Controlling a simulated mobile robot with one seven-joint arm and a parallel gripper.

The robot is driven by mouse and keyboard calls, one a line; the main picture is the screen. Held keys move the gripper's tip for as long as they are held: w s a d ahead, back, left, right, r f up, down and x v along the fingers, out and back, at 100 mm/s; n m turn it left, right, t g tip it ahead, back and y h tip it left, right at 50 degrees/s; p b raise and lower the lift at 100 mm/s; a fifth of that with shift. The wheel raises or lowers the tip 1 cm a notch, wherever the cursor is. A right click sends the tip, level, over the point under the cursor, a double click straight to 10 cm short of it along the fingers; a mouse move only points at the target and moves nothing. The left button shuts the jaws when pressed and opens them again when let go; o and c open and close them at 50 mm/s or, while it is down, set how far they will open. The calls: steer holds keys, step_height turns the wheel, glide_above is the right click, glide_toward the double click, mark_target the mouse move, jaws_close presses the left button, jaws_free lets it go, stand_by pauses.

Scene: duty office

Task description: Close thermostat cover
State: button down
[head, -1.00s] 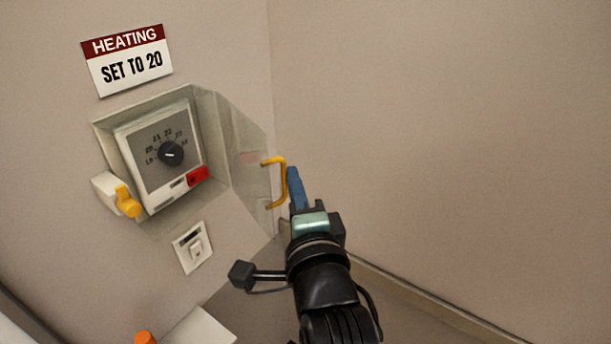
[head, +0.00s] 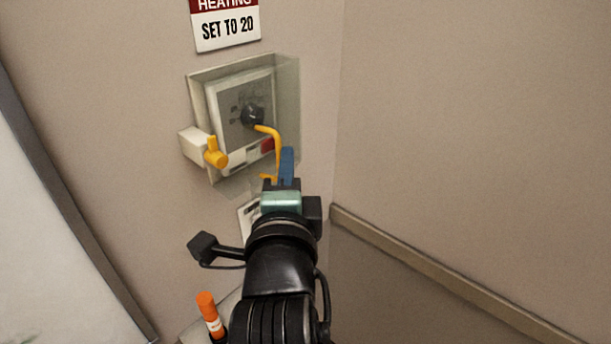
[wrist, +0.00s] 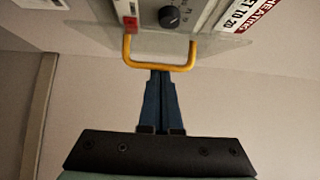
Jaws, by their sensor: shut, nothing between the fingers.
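The thermostat (head: 236,128) with its black dial (head: 252,115) sits in a wall box. Its clear cover (wrist: 215,46) stands out from the box, partly swung across it, and its edges are faint. The cover's yellow handle (head: 276,146) appears in front of the dial's lower right in the head view. In the wrist view the handle (wrist: 160,66) spans just beyond my fingertips. My gripper (head: 287,153) is shut and empty, its blue fingers at the handle's outer side. Contact is hard to tell. A yellow latch (head: 214,153) is on a white block left of the box.
A heating sign (head: 226,28) is above the box. A switch plate (head: 247,214) below is partly hidden by my arm. An orange-capped object (head: 208,305) stands at lower left. The right wall (head: 470,120) is bare, with a low rail (head: 430,265).

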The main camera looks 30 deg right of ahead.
mark_target(248, 158)
steer(key=w+a+m+g+h+b, duration=0.1)
steer(key=h+b, duration=0.1)
steer(key=b, duration=0.1)
steer(key=w+a+m+g+h+b, duration=0.1)
steer(key=w+a+m+g+b, duration=0.1)
steer(key=b, duration=0.1)
steer(key=shift+w+a+f+h, duration=0.15)
steer(key=shift+w+f+h, duration=0.05)
steer(key=shift+h, duration=0.2)
steer(key=shift+w+a+r+m+g+h+b, duration=0.2)
steer(key=shift+w+m+g+h+b, duration=0.15)
steer(key=shift+b, duration=0.35)
steer(key=shift+a, duration=0.1)
steer(key=shift+a, duration=0.1)
